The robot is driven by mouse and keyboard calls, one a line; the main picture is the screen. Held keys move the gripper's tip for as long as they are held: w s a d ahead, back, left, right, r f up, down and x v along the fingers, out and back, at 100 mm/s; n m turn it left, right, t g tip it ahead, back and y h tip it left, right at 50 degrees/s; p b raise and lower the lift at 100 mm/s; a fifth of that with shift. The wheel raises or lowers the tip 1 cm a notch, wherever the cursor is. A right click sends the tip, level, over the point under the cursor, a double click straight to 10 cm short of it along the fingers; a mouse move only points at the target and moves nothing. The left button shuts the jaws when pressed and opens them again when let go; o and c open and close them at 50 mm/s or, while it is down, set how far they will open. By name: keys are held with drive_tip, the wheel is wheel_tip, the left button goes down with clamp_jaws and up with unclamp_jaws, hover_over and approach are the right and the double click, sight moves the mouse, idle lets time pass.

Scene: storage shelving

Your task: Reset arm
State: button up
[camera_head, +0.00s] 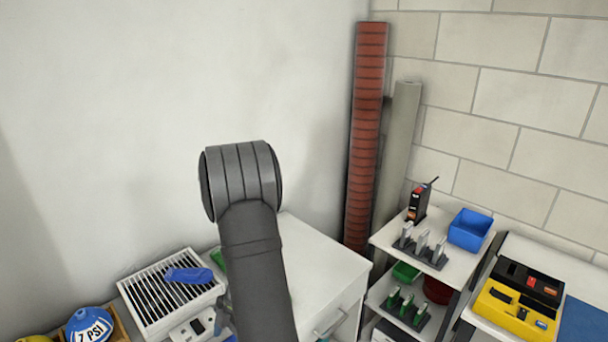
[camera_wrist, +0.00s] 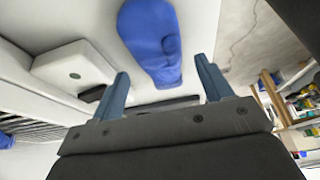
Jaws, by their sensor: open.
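My gripper (camera_wrist: 163,66) shows in the wrist view with its two blue-grey fingers spread apart. Nothing is held between them. A blue mitt-like thing (camera_wrist: 150,40) lies beyond the fingertips, apart from them as far as I can see. In the head view my dark arm rises in the middle, in front of a white cabinet. The arm hides part of the cabinet, and I cannot make out the gripper clearly there.
The white cabinet (camera_head: 325,262) stands beside a slatted white unit (camera_head: 150,300) with a blue thing (camera_head: 187,275) on it. A shelf rack (camera_head: 455,268) holds a blue bin (camera_head: 470,229) and tools. A yellow case (camera_head: 510,308) lies at right. A red column (camera_head: 365,130) stands behind.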

drive_tip(key=x, duration=0.3)
drive_tip(key=shift+s+f, duration=0.1)
drive_tip(key=shift+f, duration=0.15)
wheel_tip(320, 180, up, 4)
drive_tip(key=shift+r, duration=0.2)
drive_tip(key=d+r, duration=0.7)
drive_tip(key=d, duration=0.4)
drive_tip(key=w+a+r+m+t, duration=0.2)
drive_tip(key=w+a+r+m, duration=0.1)
drive_tip(key=w+a+m, duration=0.3)
drive_tip(key=w+a+r+m+t, duration=0.3)
drive_tip(key=w+a+m, duration=0.3)
drive_tip(key=a+m, duration=0.3)
drive_tip(key=shift+w+a+m+t, duration=0.15)
drive_tip(key=shift+a+m+t, duration=0.2)
drive_tip(key=shift+a, duration=1.55)
